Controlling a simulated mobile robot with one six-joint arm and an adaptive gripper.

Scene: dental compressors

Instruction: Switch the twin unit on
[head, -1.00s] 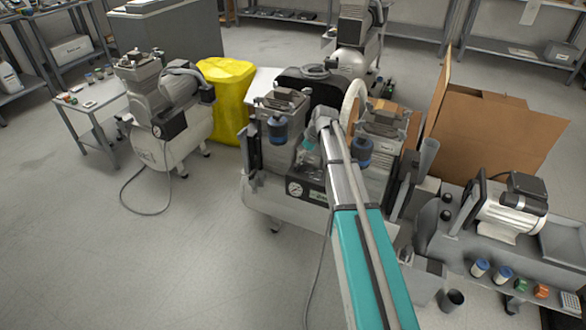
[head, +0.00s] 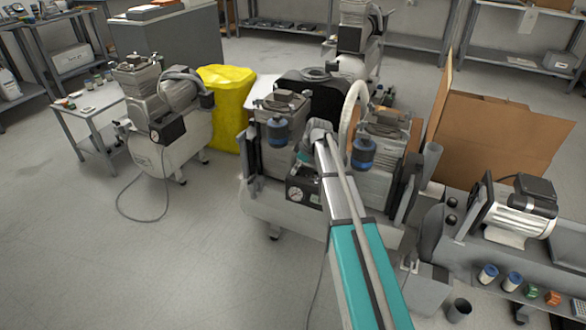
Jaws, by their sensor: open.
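The twin unit (head: 280,211) stands in the middle, a pale tank with two compressor heads, each with a blue-based filter. Its left head (head: 276,120) and right head (head: 383,140) flank my arm. A dark control box with a round gauge (head: 296,195) is on the front of the tank, partly covered by my arm. My gripper (head: 304,162) is between the two heads, just above the control box; it is small and mostly hidden by my own wrist. It is open, and I see nothing held. The switch itself cannot be made out, nor whether the gripper touches the box.
Another compressor (head: 165,135) stands at the left by a small table (head: 87,112) and a yellow bag (head: 225,100). A cardboard box (head: 500,130) and a motor on a bench (head: 515,215) are at the right. The floor at front left (head: 120,265) is clear.

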